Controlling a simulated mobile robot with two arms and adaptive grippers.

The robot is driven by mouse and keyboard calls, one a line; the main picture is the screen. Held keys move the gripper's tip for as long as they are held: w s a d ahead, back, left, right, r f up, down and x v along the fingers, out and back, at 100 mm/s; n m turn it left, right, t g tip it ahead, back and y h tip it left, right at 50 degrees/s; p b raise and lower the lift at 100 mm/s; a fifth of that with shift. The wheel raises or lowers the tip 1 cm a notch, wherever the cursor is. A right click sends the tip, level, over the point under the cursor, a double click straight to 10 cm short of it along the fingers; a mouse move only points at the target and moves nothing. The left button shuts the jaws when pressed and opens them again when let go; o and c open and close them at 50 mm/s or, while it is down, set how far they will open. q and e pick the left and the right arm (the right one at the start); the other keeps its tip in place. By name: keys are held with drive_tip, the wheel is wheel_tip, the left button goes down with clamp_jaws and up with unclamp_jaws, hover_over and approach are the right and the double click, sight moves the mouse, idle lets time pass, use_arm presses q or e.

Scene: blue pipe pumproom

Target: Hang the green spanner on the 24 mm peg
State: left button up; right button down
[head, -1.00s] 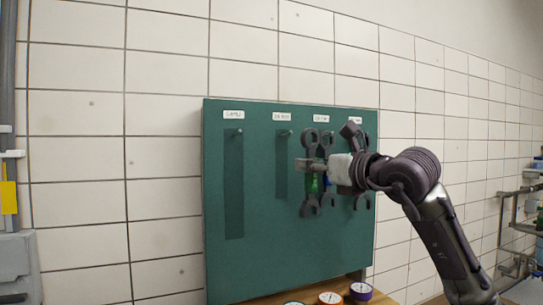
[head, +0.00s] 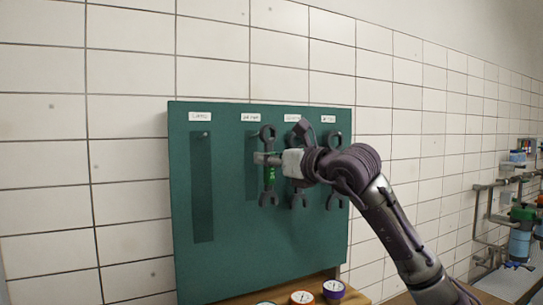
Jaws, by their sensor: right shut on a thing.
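The green spanner (head: 269,180) hangs upright in my right gripper (head: 267,159), which is shut around its handle. The spanner has dark ends and a green middle, and its ring end is up. It is in front of the teal pegboard (head: 225,265), overlapping the right edge of the second dark outline (head: 251,180). The second peg (head: 254,131) is just left of the ring. I cannot tell how far the ring is from the board. The labels (head: 251,118) are too small to read surely. My left gripper is not in view.
Two dark spanners hang on the right, one (head: 297,200) partly behind my gripper, the other (head: 336,145) beside my arm. The leftmost outline (head: 203,190) and its peg (head: 204,135) are empty. Round gauges (head: 302,297) stand on the wooden surface below.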

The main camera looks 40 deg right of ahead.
sight(249, 161)
drive_tip(key=shift+w+d+f+p, duration=0.1)
drive_tip(key=shift+w+d+p, duration=0.15)
drive_tip(key=shift+w+p, duration=0.5)
drive_tip(key=shift+w+d+r+p, duration=0.1)
drive_tip(key=shift+w+d+p, duration=0.25)
drive_tip(key=shift+w, duration=0.65)
drive_tip(key=shift+w+d+f+p, duration=0.15)
drive_tip(key=shift+w+p, duration=0.45)
drive_tip(key=shift+w, duration=0.3)
drive_tip(key=shift+w+d+f, duration=0.2)
drive_tip(key=shift+w+f, duration=0.15)
drive_tip(key=shift+w, duration=0.05)
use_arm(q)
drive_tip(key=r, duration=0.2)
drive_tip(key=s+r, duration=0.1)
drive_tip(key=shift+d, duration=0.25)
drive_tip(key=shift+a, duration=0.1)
use_arm(e)
drive_tip(key=shift+f, duration=0.2)
drive_tip(key=c, duration=0.9)
unclamp_jaws()
drive_tip(key=shift+w+a+b, duration=0.1)
drive_tip(key=shift+a+b, duration=0.05)
drive_tip(key=shift+b, duration=0.15)
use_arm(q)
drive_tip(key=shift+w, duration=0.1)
use_arm(e)
drive_tip(key=shift+w+f, duration=0.1)
drive_tip(key=shift+w, duration=0.05)
